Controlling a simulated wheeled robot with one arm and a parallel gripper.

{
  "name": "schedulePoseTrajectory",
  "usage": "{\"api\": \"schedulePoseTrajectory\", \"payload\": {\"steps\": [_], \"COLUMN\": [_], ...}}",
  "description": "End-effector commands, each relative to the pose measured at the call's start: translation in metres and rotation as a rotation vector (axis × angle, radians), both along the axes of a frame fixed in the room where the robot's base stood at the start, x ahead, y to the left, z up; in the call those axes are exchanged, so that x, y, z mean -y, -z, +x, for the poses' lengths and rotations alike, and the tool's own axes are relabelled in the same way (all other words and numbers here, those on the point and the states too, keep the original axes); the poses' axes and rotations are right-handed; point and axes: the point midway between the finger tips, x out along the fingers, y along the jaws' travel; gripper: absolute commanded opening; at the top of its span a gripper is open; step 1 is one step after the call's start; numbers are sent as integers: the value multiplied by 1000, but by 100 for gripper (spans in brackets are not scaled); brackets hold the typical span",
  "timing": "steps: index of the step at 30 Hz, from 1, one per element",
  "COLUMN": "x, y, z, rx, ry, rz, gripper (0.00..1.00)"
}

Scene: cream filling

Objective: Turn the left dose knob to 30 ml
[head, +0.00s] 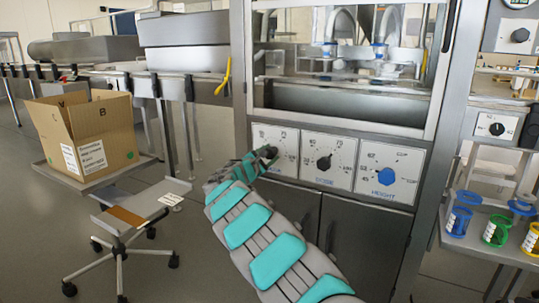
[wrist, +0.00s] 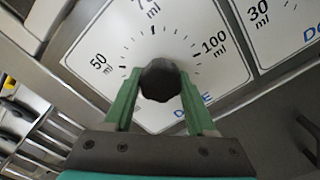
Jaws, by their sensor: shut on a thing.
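The left dose knob (wrist: 160,78) is black and sits on a white dial plate (wrist: 100,62) marked 50 ml, a partly cut-off number in the 70s, and 100 ml. My gripper (wrist: 159,88) has its green fingers on either side of the knob, shut on it. The knob's pointer cannot be made out. In the head view my gripper (head: 262,156) reaches the left dial and covers part of its plate (head: 287,140). A second black dose knob (head: 324,161) is on the middle plate; its dial shows a 30 ml mark in the wrist view.
A blue height knob (head: 386,176) is on the right plate. Above the dials is a glazed machine opening (head: 340,95). Coloured cups stand on a shelf (head: 490,243) at right.

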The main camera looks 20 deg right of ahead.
Motion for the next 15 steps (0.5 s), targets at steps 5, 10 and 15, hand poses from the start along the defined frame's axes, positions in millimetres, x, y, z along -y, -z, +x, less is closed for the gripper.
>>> {"api": "schedulePoseTrajectory", "payload": {"steps": [5, 10, 15], "x": [-1, -1, 0], "y": [1, 1, 1], "z": [1, 0, 0], "rx": [-1, -1, 0], "ry": [-3, -1, -1], "rz": [1, 1, 1], "gripper": [1, 75, 86]}}
